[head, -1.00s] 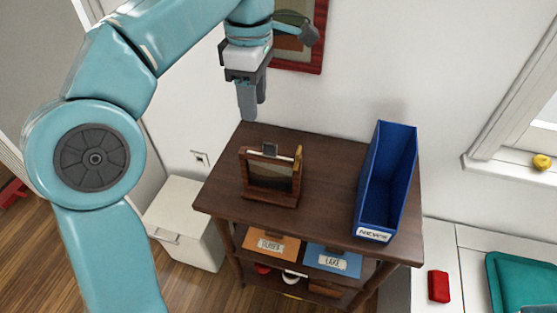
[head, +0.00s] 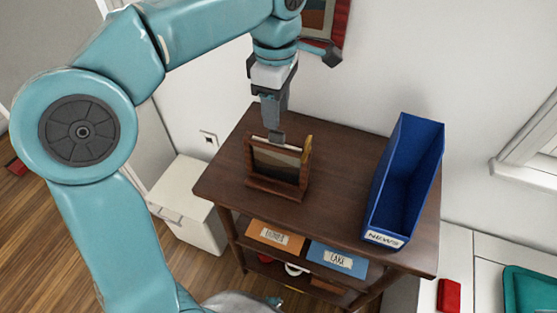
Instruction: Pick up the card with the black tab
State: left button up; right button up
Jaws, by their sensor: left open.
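A wooden holder (head: 277,187) stands upright on the dark brown table top (head: 340,160). It holds a picture card (head: 275,162) with a landscape-like face and a pale top edge. A dark tab (head: 277,138) rises at the middle of that top edge, largely covered by my fingers. A yellow tab (head: 307,146) sticks up at the holder's right side. My left gripper (head: 274,125) is open and points down, with its fingertips at the dark tab. I cannot tell whether they touch it. My right gripper is not in view.
A blue file box (head: 399,185) labelled NEWS stands at the right of the table top. An orange labelled piece (head: 275,236) and a blue one (head: 337,260) are on the shelf below. A white cabinet (head: 189,205) stands at left. A framed picture (head: 322,25) hangs behind.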

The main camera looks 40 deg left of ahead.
aim_at(276, 133)
pick_arm(q)
jog(key=shift+s+f, duration=0.2)
jog(key=shift+f, duration=0.5)
notch_tip(276, 133, down, 5)
jog(key=shift+w+f+b, duration=0.15)
jog(key=shift+b, duration=0.5)
jog(key=shift+d, duration=0.1)
grip_shut()
